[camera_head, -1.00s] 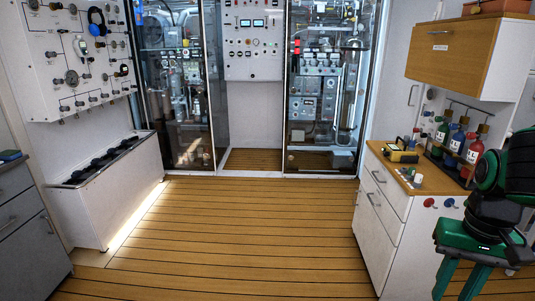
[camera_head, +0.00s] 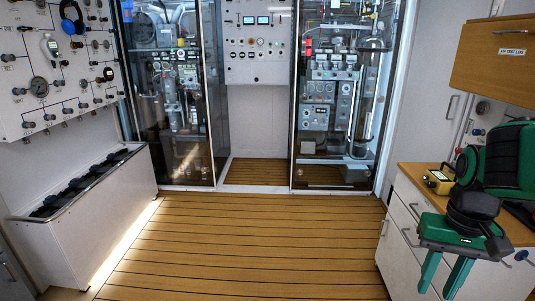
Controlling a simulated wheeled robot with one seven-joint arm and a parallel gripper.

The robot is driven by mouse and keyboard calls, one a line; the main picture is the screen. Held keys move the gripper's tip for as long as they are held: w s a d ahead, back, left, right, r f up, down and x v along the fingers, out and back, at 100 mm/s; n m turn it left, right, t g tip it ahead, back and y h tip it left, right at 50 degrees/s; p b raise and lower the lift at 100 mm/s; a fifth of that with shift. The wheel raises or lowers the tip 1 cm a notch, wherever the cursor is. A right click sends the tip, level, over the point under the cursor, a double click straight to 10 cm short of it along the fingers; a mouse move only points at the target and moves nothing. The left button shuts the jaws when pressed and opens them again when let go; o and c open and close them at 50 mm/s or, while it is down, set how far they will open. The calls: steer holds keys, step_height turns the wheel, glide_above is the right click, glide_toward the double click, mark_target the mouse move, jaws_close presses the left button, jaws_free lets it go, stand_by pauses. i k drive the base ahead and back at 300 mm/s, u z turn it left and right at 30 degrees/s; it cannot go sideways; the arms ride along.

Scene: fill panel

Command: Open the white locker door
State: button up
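The white locker door (camera_head: 424,105) is the plain white panel on the right wall, between the glass-fronted cabinet and the wooden wall cupboard. It looks shut. Its slim upright handle (camera_head: 451,108) shows near its right side. My gripper (camera_head: 438,290) is at the lower right, below and nearer than the door, in front of the white drawer unit. Its two green fingers point down and stand apart with nothing between them. My arm hides part of the counter.
The white drawer unit with a wooden top (camera_head: 405,175) stands below the door on the right, holding a yellow instrument (camera_head: 438,182). A wooden cupboard (camera_head: 500,60) overhangs the right. A white bin (camera_head: 85,215) stands left. The wooden floor (camera_head: 240,245) between is clear.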

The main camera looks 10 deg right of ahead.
mark_target(432, 112)
steer(key=z, duration=0.05)
steer(key=i, duration=1.15)
steer(key=z, duration=0.3)
steer(key=i, duration=1.15)
steer(key=z, duration=0.45)
steer(key=i, duration=1.05)
steer(key=z, duration=0.2)
